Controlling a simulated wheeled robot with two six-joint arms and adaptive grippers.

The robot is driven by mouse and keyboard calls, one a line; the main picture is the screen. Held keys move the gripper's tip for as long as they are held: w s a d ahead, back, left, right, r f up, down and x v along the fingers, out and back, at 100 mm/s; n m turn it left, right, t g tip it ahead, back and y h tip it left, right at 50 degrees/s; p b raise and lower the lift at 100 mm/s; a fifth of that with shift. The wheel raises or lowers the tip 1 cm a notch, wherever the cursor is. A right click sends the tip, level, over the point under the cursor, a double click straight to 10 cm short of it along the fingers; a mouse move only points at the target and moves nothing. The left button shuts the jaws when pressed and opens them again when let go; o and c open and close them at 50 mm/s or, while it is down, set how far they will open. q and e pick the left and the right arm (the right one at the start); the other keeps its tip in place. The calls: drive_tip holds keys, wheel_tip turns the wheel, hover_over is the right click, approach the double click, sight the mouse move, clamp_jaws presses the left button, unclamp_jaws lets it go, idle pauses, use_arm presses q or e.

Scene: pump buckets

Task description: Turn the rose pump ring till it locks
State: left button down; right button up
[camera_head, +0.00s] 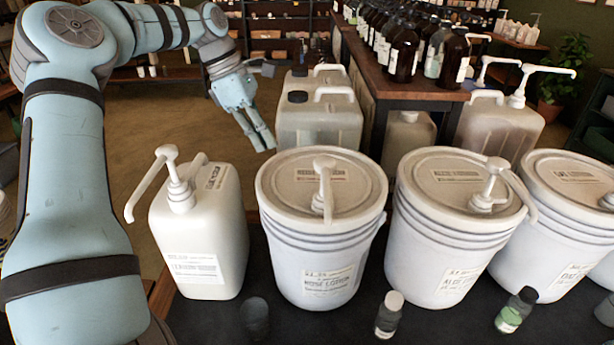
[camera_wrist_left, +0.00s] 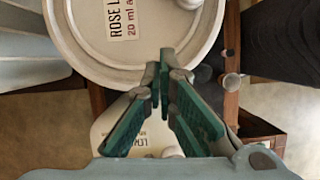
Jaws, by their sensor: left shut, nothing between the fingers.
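The rose lotion bucket (camera_head: 320,250) is a white pail at the front middle, with a labelled lid. Its white pump (camera_head: 323,178) stands upright on the lid, and the pump ring (camera_head: 319,204) is at its foot, partly behind the spout. My left gripper (camera_head: 266,142) is shut and empty, in the air above and behind the left of the bucket, apart from the pump. Its closed fingertips also show in the left wrist view (camera_wrist_left: 161,70). My right gripper is not in view.
A white pump jug (camera_head: 204,240) stands left of the rose bucket. A second pump bucket (camera_head: 440,235) and a third (camera_head: 565,220) stand close on the right. Small bottles (camera_head: 389,314) line the front. Large canisters (camera_head: 318,120) stand behind.

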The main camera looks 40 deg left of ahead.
use_arm(q)
drive_tip(key=x, duration=1)
drive_tip(key=shift+d, duration=0.1)
drive_tip(key=w+d, duration=0.2)
drive_tip(key=d, duration=0.1)
drive_tip(key=shift+w+d+r+p, duration=0.1)
drive_tip(key=shift+w+d+p, duration=0.1)
drive_tip(key=shift+d+p, duration=0.1)
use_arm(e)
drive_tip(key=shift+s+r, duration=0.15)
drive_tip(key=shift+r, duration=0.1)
use_arm(q)
drive_tip(key=shift+s+a, duration=0.1)
drive_tip(key=shift+a, duration=0.05)
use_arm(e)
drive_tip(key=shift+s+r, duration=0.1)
